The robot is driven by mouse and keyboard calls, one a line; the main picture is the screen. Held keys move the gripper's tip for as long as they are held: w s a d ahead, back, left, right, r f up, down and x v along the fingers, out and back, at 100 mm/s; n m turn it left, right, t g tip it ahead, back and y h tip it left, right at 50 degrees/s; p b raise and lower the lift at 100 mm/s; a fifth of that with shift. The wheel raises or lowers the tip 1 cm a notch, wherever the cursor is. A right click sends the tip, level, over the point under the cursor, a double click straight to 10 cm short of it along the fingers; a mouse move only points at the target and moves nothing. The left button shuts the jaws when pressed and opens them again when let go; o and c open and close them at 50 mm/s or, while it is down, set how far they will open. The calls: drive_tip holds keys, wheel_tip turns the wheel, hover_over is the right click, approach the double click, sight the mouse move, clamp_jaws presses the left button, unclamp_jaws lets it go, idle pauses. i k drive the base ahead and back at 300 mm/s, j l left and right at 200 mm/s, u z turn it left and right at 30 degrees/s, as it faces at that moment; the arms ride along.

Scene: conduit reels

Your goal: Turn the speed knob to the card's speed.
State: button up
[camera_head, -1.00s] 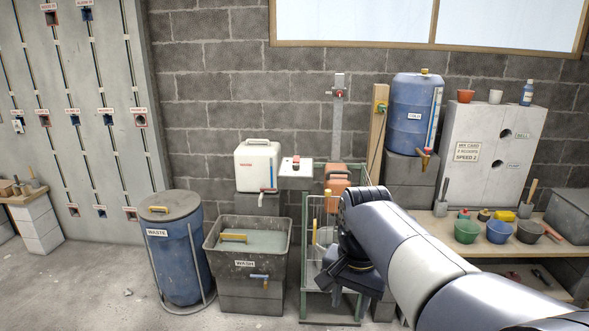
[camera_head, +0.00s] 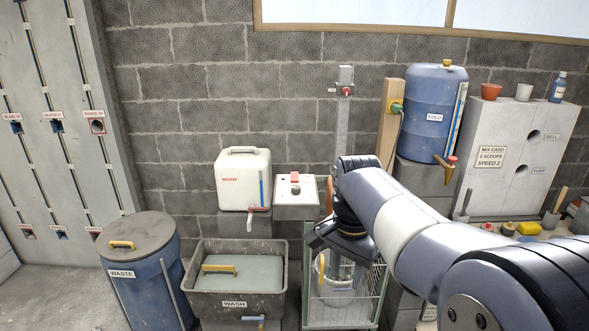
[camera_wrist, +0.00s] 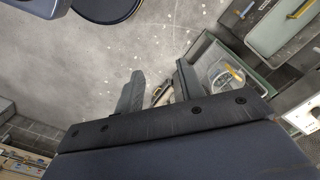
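The card (camera_head: 491,157) on the pale panel at the right reads "MIX CARD, 2 SCOOPS, SPEED 2". A light grey control box (camera_head: 296,204) on the wall bears a red part (camera_head: 294,178) and a small dark knob (camera_head: 295,190) on its top. The knob's setting is too small to read. The box seems to show at the right edge of the wrist view (camera_wrist: 304,115). My gripper (camera_wrist: 158,92) has its two fingers apart with nothing held between them. In the head view it hangs below my arm, right of and lower than the box; its fingertips are unclear.
A green wire cage (camera_head: 365,300) with a clear bucket stands below my gripper. The wash tub (camera_head: 188,283) and blue waste barrel (camera_head: 160,280) are to its left. A white jug (camera_head: 243,180) is left of the box. A blue cold-water barrel (camera_head: 432,95) is at the right.

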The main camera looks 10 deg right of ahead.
sight(296, 190)
drive_tip(key=i+j, duration=0.1)
drive_tip(key=i, duration=0.35)
drive_tip(key=i+j+z, duration=0.1)
drive_tip(key=i, duration=0.35)
drive_tip(key=i+j, duration=0.2)
drive_tip(key=i, duration=0.25)
drive_tip(key=i+j+z, duration=0.1)
drive_tip(key=i, duration=0.35)
